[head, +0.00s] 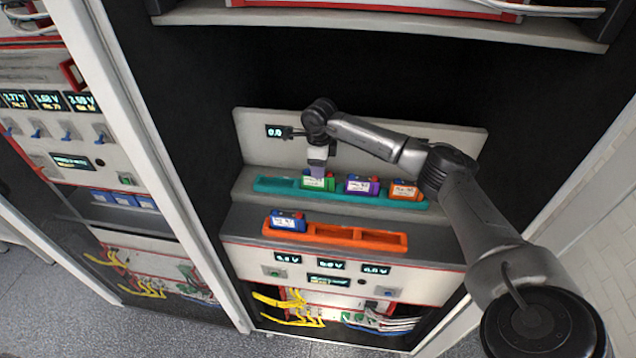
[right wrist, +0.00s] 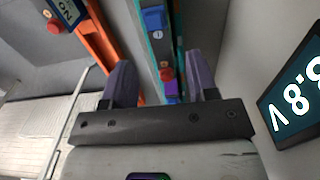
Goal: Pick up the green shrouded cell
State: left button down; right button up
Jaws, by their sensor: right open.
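The green shrouded cell (head: 314,184) stands in the teal tray (head: 272,186) on the upper step in the head view, with a white label on its front. My right gripper (head: 318,163) is just above it, pointing down, and partly hides its top. In the right wrist view, my right gripper's two purple-grey fingers (right wrist: 160,75) are apart with nothing clamped between them. Blue and red parts in the teal tray show between and beyond the fingers. I cannot tell whether the fingers straddle the green cell. My left gripper is not in view.
To the right in the teal tray stand a purple cell (head: 362,186) and an orange cell (head: 405,191). A blue cell (head: 288,221) sits at the left of the orange tray (head: 345,236) below. A panel with a display (head: 275,131) rises behind. A shelf (head: 380,22) overhangs above.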

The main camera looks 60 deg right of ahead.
aim_at(318, 181)
jog(key=shift+d+f, duration=0.1)
jog(key=shift+f, duration=2.6)
grip_shut()
jog(key=shift+w+r, duration=0.1)
